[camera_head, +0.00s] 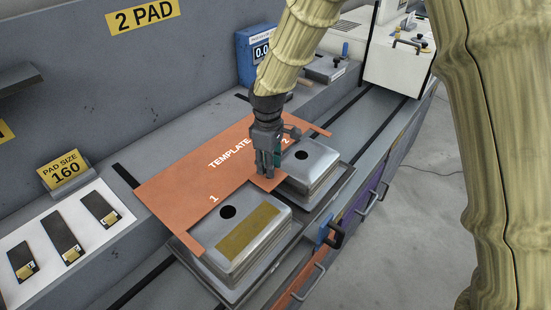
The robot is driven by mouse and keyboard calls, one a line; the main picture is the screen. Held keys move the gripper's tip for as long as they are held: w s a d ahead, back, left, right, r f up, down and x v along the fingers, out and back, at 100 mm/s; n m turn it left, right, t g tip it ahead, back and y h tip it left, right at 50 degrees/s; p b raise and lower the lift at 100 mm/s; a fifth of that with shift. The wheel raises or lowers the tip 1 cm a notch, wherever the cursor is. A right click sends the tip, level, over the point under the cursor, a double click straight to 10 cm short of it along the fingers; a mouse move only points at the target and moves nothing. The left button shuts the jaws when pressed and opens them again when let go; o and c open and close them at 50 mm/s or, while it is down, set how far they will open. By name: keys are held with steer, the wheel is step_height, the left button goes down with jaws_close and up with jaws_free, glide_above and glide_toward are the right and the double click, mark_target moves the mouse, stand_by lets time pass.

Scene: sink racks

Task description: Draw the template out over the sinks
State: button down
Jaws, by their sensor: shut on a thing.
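The orange template (175,190), marked TEMPLATE with 1 and 2, lies flat on the bench and reaches forward over the back parts of two upturned steel sinks. The left sink (267,257) carries a gold-brown pad on its top and shows a dark round hole beside the template's edge. The right sink (318,180) shows a dark hole too. My gripper (267,172) points down between the two sinks and is shut on the template's middle tongue. The gripper hides part of the template's lettering.
A white sheet (95,238) with several dark pads lies at left beside a yellow PAD SIZE 160 sign (65,171). A blue display box (252,52) stands behind. Dark rails run along the bench. A blue-and-black clamp handle (330,236) sits at the front edge.

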steer(key=shift+d, duration=0.15)
steer(key=c, duration=1.5)
jaws_free()
steer(key=shift+s, duration=0.1)
steer(key=o, duration=0.4)
steer(key=shift+s+d, duration=0.1)
steer(key=shift+d, duration=0.05)
steer(key=shift+a, duration=0.2)
step_height(320, 180, up, 12)
